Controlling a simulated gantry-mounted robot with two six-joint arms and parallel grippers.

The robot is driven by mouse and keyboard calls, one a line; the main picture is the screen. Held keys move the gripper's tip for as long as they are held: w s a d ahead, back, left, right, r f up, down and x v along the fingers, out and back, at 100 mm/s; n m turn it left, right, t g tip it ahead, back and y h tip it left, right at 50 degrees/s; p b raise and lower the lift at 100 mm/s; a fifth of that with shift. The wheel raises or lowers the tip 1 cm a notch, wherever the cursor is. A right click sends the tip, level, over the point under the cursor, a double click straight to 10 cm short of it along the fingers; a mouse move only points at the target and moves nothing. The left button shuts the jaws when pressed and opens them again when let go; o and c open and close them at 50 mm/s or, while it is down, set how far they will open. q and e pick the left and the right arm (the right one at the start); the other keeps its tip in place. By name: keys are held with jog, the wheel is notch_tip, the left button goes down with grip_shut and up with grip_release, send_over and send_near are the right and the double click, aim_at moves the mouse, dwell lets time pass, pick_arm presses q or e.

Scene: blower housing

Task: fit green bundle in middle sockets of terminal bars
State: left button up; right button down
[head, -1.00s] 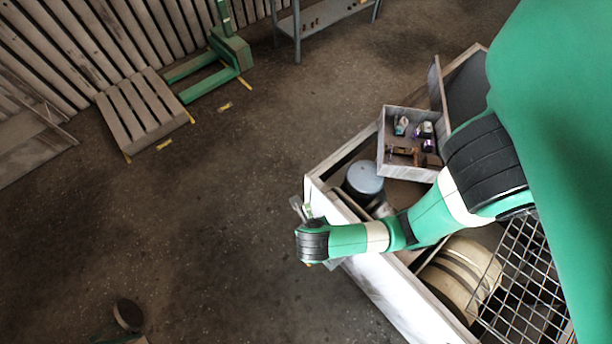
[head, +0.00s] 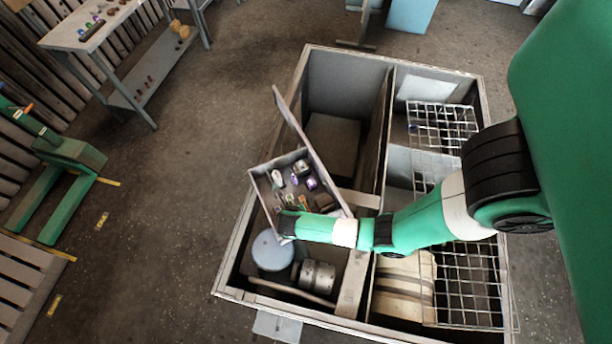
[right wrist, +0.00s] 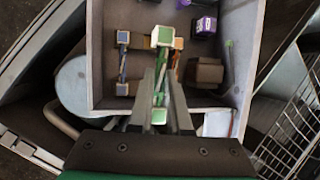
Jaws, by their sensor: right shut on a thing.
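My right gripper (right wrist: 164,92) is shut on the green bundle (right wrist: 160,75), which has pale green end blocks and lies lengthwise between the fingers. The fingers hide most of the lower bar. In the head view my right arm reaches over the tray. My left gripper is not in view.
The tilted grey tray (head: 262,182) sits in a large divided crate (head: 233,270). It also holds a purple-marked block (right wrist: 205,26), a brown block (right wrist: 205,72) and a green cable (right wrist: 229,70). A blue-grey drum (head: 271,251) and wire baskets (head: 470,290) lie nearby in the crate.

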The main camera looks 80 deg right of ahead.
jog(key=shift+w+d+f, duration=0.3)
jog(key=shift+d+f, duration=0.45)
notch_tip(320, 180, down, 6)
jog(key=b, duration=0.6)
jog(key=shift+a+f, duration=0.1)
jog(key=shift+f, duration=0.2)
dwell(0.5)
jog(key=shift+f+b, duration=0.5)
jog(key=shift+f, duration=0.3)
dwell(0.4)
jog(key=c, duration=0.8)
grip_release()
jog(key=p+v, duration=0.4)
jog(key=v, duration=0.7)
jog(key=shift+s+r, duration=0.15)
jog(key=shift+r, duration=0.2)
